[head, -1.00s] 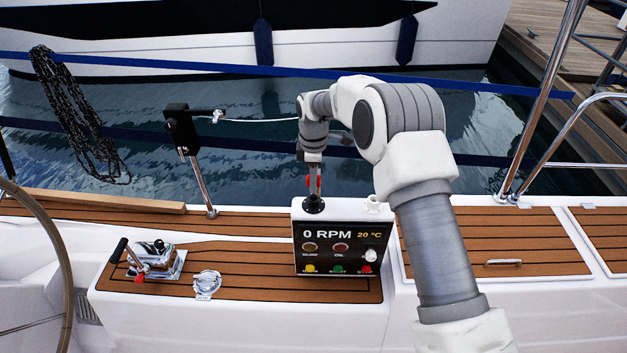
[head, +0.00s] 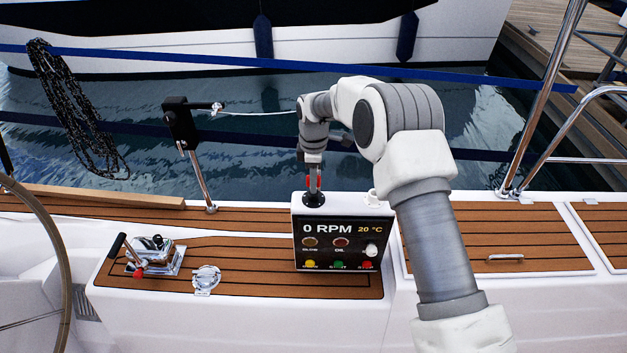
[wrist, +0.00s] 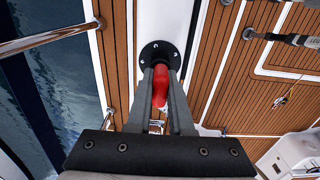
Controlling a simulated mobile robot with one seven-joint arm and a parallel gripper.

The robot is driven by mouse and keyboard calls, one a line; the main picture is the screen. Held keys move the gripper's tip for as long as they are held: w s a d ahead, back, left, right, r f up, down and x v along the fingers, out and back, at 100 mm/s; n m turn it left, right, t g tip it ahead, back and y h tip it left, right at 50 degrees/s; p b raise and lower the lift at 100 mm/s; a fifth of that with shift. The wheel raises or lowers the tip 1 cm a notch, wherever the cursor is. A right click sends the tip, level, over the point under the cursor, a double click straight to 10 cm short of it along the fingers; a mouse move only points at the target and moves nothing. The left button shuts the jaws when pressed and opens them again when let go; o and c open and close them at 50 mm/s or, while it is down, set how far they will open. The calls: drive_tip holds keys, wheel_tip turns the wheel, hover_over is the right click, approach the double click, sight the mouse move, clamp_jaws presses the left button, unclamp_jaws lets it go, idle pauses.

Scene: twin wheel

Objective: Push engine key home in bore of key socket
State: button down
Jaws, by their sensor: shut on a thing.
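The engine key (wrist: 160,88) has a red grip and sits between the fingers of my gripper (wrist: 160,70) in the wrist view. My gripper (head: 314,188) is shut on it and points straight down over the instrument box in the head view. Right below is the key socket (head: 314,200), a black round fitting on the box top. In the wrist view the socket (wrist: 150,52) shows as a black flange with small bolts, at the fingertips. The key's lower end and the bore are hidden, so I cannot tell how deep the key is.
The instrument box (head: 342,245) reads 0 RPM and has several lamps and buttons. A white fitting (head: 375,198) stands on its top, right of the socket. A throttle lever (head: 150,258) is to the left. Teak deck (head: 240,258) lies around, with a rail and water behind.

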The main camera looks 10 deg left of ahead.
drive_tip(key=shift+f, duration=0.4)
drive_tip(key=c, duration=0.7)
unclamp_jaws()
drive_tip(key=shift+c, duration=0.2)
wheel_tip(320, 180, up, 18)
drive_tip(key=shift+f, duration=0.25)
